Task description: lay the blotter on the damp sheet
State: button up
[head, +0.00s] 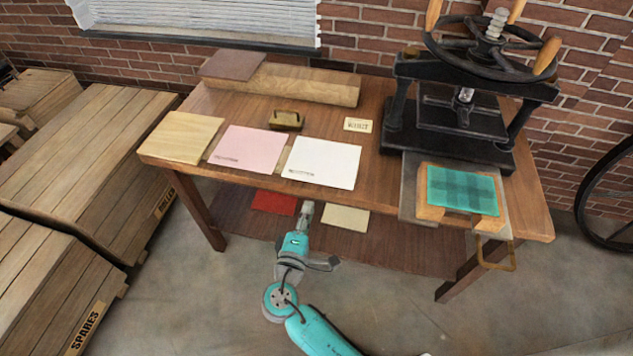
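A pink sheet (246,147) and a white sheet (322,163) lie flat side by side on the table's front half, each with a small dark mark near its lower left corner. A teal plaid piece (461,190) lies in a wooden frame (430,212) on the press bed at the right. No label shows which of these is the blotter or the damp sheet. My gripper (307,207) is in front of the table, below the white sheet's near edge and apart from it. Its fingers are too small to tell open from shut.
The black hand press (463,115) stands at the table's back right. A tan board (185,137), a brown block (286,120) and a small lettered card (358,125) are on the table (390,175). The lower shelf holds a red sheet (274,202) and a cream sheet (345,217). Wooden crates (90,150) stand left.

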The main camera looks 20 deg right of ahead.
aim_at(316, 177)
jog(key=x, duration=0.9)
jog(key=shift+w+d, duration=0.25)
jog(key=shift+c, duration=0.4)
grip_shut()
jog(key=shift+r, duration=1.5)
jog(key=shift+s+a, duration=0.1)
jog(key=r+v, duration=0.3)
jog(key=v, duration=1.8)
jog(key=shift+s+a, duration=0.25)
jog(key=shift+a, duration=0.05)
